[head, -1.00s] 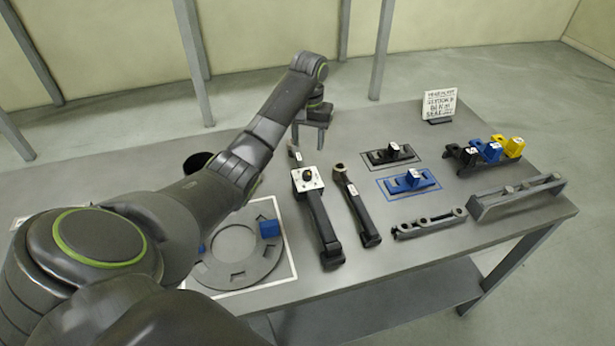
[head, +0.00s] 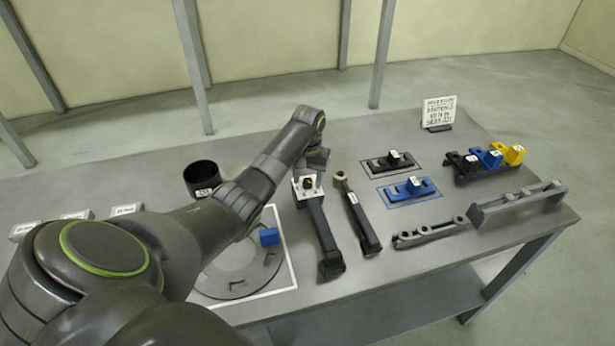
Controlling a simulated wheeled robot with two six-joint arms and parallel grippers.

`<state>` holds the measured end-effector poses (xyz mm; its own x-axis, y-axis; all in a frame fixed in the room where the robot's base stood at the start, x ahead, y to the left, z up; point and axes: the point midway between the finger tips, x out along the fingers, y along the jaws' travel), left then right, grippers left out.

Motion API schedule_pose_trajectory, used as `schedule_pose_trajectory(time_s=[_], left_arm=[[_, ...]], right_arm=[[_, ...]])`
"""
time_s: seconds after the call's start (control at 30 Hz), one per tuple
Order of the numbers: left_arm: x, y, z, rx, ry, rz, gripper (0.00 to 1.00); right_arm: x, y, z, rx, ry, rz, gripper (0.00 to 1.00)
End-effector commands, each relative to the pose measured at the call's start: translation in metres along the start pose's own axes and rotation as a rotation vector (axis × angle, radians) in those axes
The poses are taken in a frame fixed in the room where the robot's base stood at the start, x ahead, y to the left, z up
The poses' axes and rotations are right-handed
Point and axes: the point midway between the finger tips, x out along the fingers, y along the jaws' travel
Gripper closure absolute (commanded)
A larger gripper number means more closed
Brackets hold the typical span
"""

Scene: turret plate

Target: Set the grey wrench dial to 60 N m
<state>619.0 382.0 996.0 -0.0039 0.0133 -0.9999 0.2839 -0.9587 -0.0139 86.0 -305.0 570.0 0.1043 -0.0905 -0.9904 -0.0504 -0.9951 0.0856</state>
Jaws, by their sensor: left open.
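The grey wrench (head: 319,232) lies on the table with its handle end toward the front edge. Its white dial plate with a dark knob (head: 308,184) is near the far end. My left gripper (head: 306,176) is open, pointing down over the dial from behind; its fingers are beside or just above the knob, and I cannot tell whether they touch it. The dial's reading is too small to tell. My right gripper is not in view.
A second wrench (head: 357,212) lies just right. A round turret plate (head: 222,275) with a blue block (head: 269,236) is left. A black cup (head: 201,178) stands behind my arm. Blue and black clamps on marked mats, a grey rack (head: 515,203) and a sign (head: 439,112) are right.

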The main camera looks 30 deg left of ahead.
Motion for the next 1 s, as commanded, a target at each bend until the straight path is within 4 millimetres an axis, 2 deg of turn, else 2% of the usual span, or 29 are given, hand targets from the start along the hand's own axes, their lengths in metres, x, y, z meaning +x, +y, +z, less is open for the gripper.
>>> schedule_pose_trajectory(time_s=[0.03, 0.3, 0.4, 0.73, 1.0], left_arm=[[0.0, 0.0, 0.0, 0.0, 0.0, 0.0, 0.51], [0.0, 0.0, 0.0, 0.0, 0.0, 0.0, 0.87], [-0.001, 0.0, 0.0, 0.0, 0.0, 0.0, 0.96], [-0.002, 0.0, 0.0, 0.058, 0.0, 0.0, 0.96], [-0.004, 0.0, -0.001, 0.243, 0.003, 0.0, 0.96]], right_arm=[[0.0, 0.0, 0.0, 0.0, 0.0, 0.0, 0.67], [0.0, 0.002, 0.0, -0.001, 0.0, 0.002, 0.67], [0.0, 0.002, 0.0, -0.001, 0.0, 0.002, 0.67], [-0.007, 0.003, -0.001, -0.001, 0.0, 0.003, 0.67], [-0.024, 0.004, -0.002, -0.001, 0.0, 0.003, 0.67]])
